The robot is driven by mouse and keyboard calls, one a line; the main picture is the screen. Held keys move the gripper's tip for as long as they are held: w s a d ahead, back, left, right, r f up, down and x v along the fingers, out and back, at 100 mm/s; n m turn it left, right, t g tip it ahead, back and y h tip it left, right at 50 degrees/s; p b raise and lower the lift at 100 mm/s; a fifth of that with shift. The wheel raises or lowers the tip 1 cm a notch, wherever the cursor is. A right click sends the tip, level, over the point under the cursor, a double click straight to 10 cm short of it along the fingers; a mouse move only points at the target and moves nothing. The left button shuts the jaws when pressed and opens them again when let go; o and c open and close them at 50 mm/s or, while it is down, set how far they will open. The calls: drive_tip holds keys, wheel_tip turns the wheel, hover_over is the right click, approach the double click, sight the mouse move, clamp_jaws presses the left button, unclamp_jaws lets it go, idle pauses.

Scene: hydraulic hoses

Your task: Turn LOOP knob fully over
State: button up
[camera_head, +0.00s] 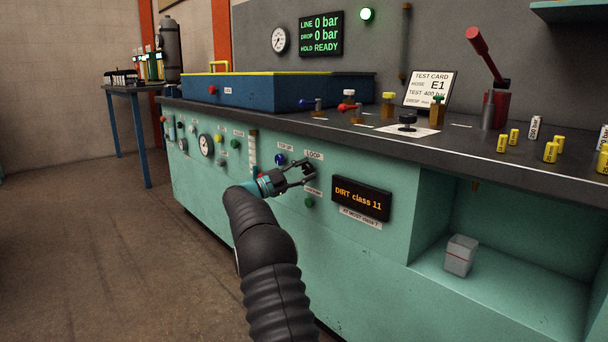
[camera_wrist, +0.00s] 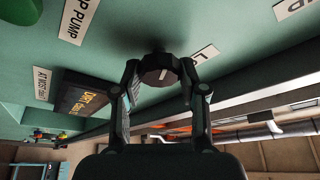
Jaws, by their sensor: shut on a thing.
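The LOOP knob (camera_wrist: 160,71) is a round black knob with ridged edges and a pale pointer line, on the green panel. In the wrist view it sits between the fingertips of my gripper (camera_wrist: 159,75), one on each side. The gripper is shut on it. In the head view my gripper (camera_head: 309,173) reaches the panel just below the LOOP label (camera_head: 314,156) and mostly hides the knob. In the wrist view the LOOP label (camera_wrist: 204,54) is partly covered by a finger.
A display reading "DIRT class 11" (camera_head: 362,199) is right of my gripper. A blue knob (camera_head: 280,160) is to the left and a green button (camera_head: 310,203) below. The dark bench top (camera_head: 460,140) overhangs the panel. An open bay with a grey box (camera_head: 460,255) is lower right.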

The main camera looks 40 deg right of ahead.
drive_tip(key=m+y, duration=0.1)
drive_tip(key=m, duration=0.2)
drive_tip(key=m+y+p, duration=0.1)
drive_tip(key=m, duration=0.2)
drive_tip(key=shift+g, duration=0.4)
drive_tip(key=o, duration=1.1)
drive_tip(key=shift+o, duration=0.2)
drive_tip(key=shift+a, duration=0.1)
drive_tip(key=v, duration=1.1)
drive_tip(key=shift+w+a, duration=0.2)
drive_tip(key=shift+a, duration=0.15)
